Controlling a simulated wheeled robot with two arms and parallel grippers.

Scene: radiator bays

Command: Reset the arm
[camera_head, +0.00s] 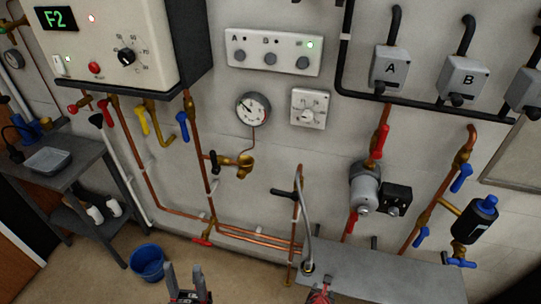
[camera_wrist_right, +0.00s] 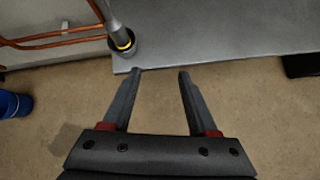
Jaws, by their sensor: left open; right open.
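My left gripper (camera_head: 184,270) shows at the bottom edge of the head view, with its two dark fingers apart and nothing between them. It is in front of the floor, to the right of the blue bucket (camera_head: 147,262). My right gripper (camera_wrist_right: 160,72) is open and empty in the right wrist view. Its fingertips appear close to the front edge of a grey bench top (camera_wrist_right: 215,42). In the head view a small red and grey part (camera_head: 320,294) at the bottom edge looks like the right gripper, mostly cut off. Most of both arms is out of view.
A grey hose (camera_head: 307,235) ends in a fitting on the corner of the bench (camera_head: 380,275). Copper pipes with coloured valves, a gauge (camera_head: 253,108), a boiler (camera_head: 112,40) and a pump (camera_head: 365,187) are on the wall. A grey side table (camera_head: 82,180) stands left. Floor around the bucket is clear.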

